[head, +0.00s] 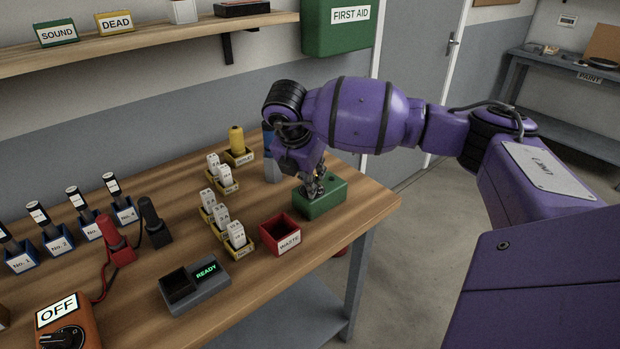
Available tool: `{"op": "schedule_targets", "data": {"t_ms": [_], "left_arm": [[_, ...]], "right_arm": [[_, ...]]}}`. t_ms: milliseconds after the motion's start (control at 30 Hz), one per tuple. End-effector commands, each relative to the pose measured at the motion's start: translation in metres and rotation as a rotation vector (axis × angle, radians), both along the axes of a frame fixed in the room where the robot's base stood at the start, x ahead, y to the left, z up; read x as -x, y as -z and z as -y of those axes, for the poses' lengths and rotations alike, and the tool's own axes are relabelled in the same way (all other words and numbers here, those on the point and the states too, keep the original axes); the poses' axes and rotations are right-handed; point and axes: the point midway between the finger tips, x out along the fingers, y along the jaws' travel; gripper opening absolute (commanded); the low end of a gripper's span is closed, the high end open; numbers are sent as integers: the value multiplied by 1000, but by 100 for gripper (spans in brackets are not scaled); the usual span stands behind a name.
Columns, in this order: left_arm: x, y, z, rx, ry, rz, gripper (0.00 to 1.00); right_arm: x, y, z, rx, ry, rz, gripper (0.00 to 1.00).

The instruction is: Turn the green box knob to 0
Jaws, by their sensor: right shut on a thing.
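The green box (322,203) sits near the right end of the wooden table. My right gripper (314,190) points down onto its top, with the fingertips at the place of the knob. The gripper is shut on the knob, which the fingers hide. The knob's pointer and any scale marks cannot be read. My left gripper is not in the view.
A red WASTE bin (280,233) stands just left of the green box. Yellow holders with white pieces (236,233), a grey READY box (194,286), and an orange OFF box (67,325) are further left. A shelf (140,38) runs above.

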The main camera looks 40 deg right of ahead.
Motion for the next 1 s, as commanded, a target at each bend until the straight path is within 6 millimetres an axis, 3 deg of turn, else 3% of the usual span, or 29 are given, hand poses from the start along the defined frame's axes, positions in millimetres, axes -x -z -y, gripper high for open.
{"op": "schedule_targets", "data": {"t_ms": [367,1000], "left_arm": [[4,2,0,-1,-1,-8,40],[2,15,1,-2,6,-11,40]], "right_arm": [[2,0,1,0,-137,1,0],[4,1,5,0,-637,0,0]]}}
